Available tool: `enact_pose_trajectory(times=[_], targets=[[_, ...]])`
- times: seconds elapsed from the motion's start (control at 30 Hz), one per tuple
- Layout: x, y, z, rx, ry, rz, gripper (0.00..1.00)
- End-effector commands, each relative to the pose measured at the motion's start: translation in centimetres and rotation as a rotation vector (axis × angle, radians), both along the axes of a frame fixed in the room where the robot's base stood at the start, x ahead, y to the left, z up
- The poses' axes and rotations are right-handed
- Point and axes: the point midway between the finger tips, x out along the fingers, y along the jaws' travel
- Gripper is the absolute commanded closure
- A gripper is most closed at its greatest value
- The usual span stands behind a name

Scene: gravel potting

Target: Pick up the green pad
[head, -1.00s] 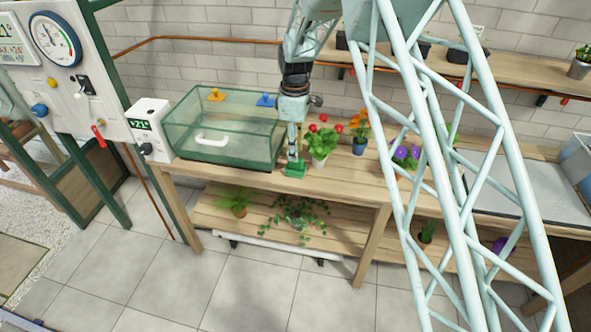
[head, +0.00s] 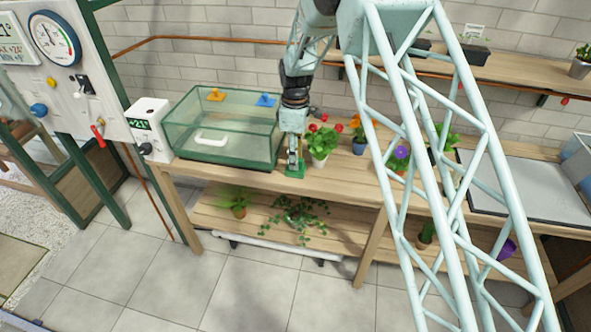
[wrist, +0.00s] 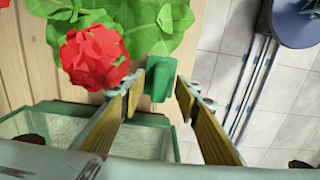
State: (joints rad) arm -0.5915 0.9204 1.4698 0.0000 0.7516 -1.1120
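The green pad (head: 295,173) lies on the wooden bench near its front edge, just right of the glass tank. In the head view, my gripper (head: 295,163) points down right over it, with the fingertips close to it. In the wrist view, the pad (wrist: 158,79) shows between the tips of my two open fingers (wrist: 159,88), with one finger on each side. They look spread around it, and I cannot tell whether either one touches it.
A red-flowered plant (head: 320,143) stands close to the right of my gripper; its red bloom (wrist: 93,56) is near the left finger in the wrist view. The glass tank (head: 222,170) is close on the left. Blue and purple-flowered pots stand further right.

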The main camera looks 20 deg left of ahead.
Motion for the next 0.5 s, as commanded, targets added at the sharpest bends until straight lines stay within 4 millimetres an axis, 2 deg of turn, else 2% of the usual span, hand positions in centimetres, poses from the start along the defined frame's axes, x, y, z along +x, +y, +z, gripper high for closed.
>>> enact_pose_trajectory(times=[0.2,0.5], targets=[[-0.01,0.01,-1.24,0.0,0.0,0.0,0.7],[-0.01,0.01,-1.28,0.0,0.0,0.0,0.7]])
